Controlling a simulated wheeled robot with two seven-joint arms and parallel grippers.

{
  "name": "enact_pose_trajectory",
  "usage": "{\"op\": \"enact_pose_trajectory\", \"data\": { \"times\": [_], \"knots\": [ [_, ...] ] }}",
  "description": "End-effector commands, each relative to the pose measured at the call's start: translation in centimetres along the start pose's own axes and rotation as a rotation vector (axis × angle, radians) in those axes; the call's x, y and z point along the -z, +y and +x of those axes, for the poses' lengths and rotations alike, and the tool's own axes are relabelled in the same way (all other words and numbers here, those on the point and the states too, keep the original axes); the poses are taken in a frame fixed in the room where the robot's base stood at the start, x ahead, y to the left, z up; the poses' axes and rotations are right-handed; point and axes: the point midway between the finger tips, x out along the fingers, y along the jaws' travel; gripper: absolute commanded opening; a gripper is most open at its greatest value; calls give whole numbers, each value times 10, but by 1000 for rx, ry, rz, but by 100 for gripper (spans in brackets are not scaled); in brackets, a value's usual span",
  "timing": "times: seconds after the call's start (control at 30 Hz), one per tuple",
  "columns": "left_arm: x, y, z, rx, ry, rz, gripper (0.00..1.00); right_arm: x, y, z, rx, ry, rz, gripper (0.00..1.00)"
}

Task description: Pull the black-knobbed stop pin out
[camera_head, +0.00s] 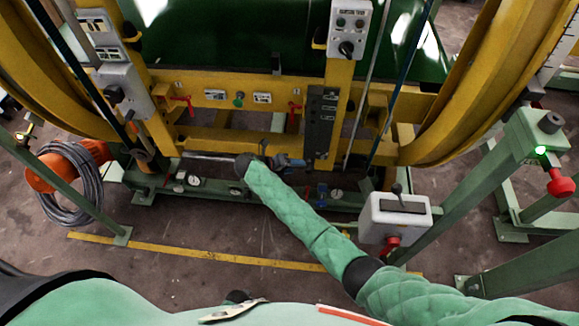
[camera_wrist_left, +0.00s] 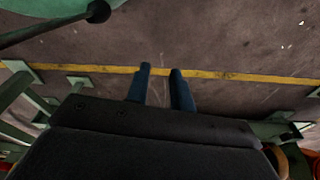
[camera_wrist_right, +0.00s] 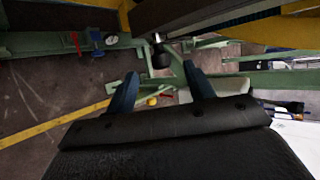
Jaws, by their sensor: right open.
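The black-knobbed stop pin (camera_wrist_right: 161,58) shows in the right wrist view as a dark round knob on a short pale shaft, under a dark beam. My right gripper (camera_wrist_right: 160,70) is open, one blue finger on each side of the knob in the picture. The knob appears just beyond the fingertips; I cannot tell whether they touch. In the head view my right gripper (camera_head: 293,162) is at the foot of the yellow frame, and I cannot make out the pin there. My left gripper (camera_wrist_left: 160,72) is open and empty, with floor behind its fingers.
A white box (camera_head: 395,217) with a red knob stands right of my right forearm. A green post unit (camera_head: 535,135) with a lit lamp is farther right. Open floor with a yellow line (camera_head: 200,254) is in front.

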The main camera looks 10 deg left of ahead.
Motion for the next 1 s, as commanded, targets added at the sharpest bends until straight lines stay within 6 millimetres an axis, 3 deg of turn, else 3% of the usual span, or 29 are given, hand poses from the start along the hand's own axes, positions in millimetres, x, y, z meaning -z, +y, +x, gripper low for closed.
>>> {"op": "enact_pose_trajectory", "data": {
  "times": [0.1,0.4,0.83,1.0],
  "knots": [
    [-13,-19,10,18,-1,12,23,0,-2,17,1,1,-1,53],
    [-26,-22,22,22,9,16,23,0,0,52,-2,0,1,53],
    [-29,-23,26,23,14,16,23,1,1,61,-3,0,2,53],
    [-28,-23,26,23,16,16,23,0,0,61,-3,0,2,22]
  ]
}}
